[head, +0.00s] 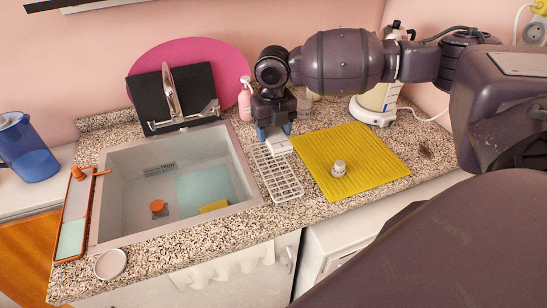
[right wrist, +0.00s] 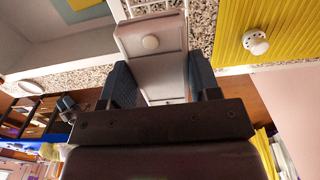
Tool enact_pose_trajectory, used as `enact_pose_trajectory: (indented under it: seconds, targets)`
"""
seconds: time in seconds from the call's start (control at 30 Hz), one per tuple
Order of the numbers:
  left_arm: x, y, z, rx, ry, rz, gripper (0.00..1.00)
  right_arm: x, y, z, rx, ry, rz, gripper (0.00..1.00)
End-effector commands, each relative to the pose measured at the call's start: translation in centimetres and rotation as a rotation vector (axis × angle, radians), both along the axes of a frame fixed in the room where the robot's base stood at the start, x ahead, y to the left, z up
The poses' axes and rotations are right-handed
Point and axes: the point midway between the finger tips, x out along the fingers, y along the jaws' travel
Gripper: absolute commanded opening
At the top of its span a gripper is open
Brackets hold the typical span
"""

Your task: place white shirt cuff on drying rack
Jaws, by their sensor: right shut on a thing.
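The white shirt cuff (head: 280,145) is a small white piece with a round button, seen closer in the right wrist view (right wrist: 152,70). My right gripper (head: 273,131) is shut on it, with a dark finger on each side in the right wrist view (right wrist: 156,85). The white wire drying rack (head: 279,178) lies on the speckled counter between the sink and the yellow mat. The cuff is at the rack's far end, over or on it; I cannot tell whether they touch. The cuff hides part of that end. My left gripper is not in view.
The sink (head: 110,190) is left of the rack, holding an orange item and a yellow sponge. The yellow mat (head: 365,160) with a small white knob-like item (head: 339,168) is right. A pink bottle (head: 245,103), a black board (head: 150,98) and a cream appliance (head: 374,105) stand behind.

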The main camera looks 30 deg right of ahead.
Motion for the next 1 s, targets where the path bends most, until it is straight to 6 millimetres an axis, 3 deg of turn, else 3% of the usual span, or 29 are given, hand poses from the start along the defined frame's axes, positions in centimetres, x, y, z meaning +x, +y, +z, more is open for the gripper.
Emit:
enact_pose_trajectory:
  seconds: [0.1, 0.47, 0.73, 1.0]
  targets:
    - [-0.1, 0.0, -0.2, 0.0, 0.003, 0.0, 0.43, 0.0, 0.0, -2.1, 0.0, 0.002, 0.0, 0.34]
    - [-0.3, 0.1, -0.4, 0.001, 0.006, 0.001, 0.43, 0.0, 0.0, -4.7, 0.0, 0.002, -0.001, 0.34]
    - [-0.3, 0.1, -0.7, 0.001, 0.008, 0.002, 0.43, 0.0, 0.0, -8.8, 0.0, 0.001, -0.002, 0.34]
    - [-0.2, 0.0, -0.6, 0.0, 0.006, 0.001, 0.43, 0.0, 0.0, -9.3, 0.002, -0.001, 0.0, 0.34]
